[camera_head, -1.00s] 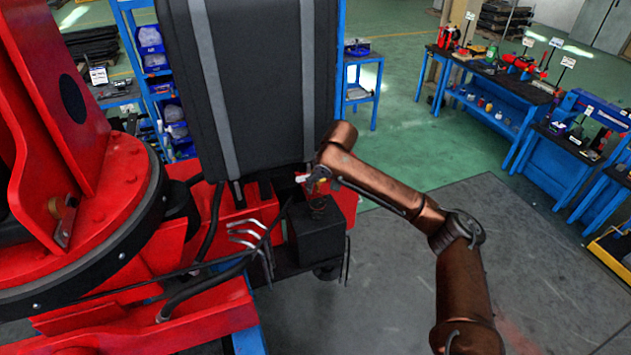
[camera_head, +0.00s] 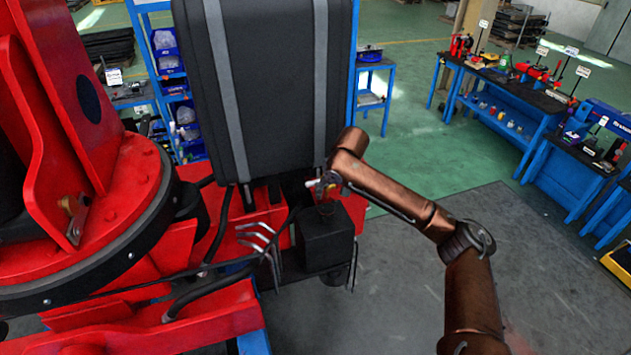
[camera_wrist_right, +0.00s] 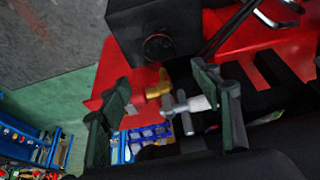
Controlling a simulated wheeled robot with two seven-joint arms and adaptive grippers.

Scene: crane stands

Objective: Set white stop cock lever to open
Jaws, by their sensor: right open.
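The white stop cock lever (camera_wrist_right: 196,104) shows in the right wrist view, joined to a grey metal valve part (camera_wrist_right: 176,107). A brass fitting (camera_wrist_right: 158,89) is close beside it. My right gripper (camera_wrist_right: 168,100) is open, with its two dark fingers apart on either side of the valve; the right finger is close to the lever's white end. Whether it touches the lever I cannot tell. In the head view, the white lever (camera_head: 313,183) is small, next to my right gripper (camera_head: 326,184), above a black box. My left gripper is not in view.
The black box (camera_head: 325,240) stands just below the valve on the red crane base (camera_head: 205,309). Bent grey control levers (camera_head: 258,240) are to its left. A large black tank (camera_head: 268,85) rises behind. Open floor (camera_head: 400,280) is at right.

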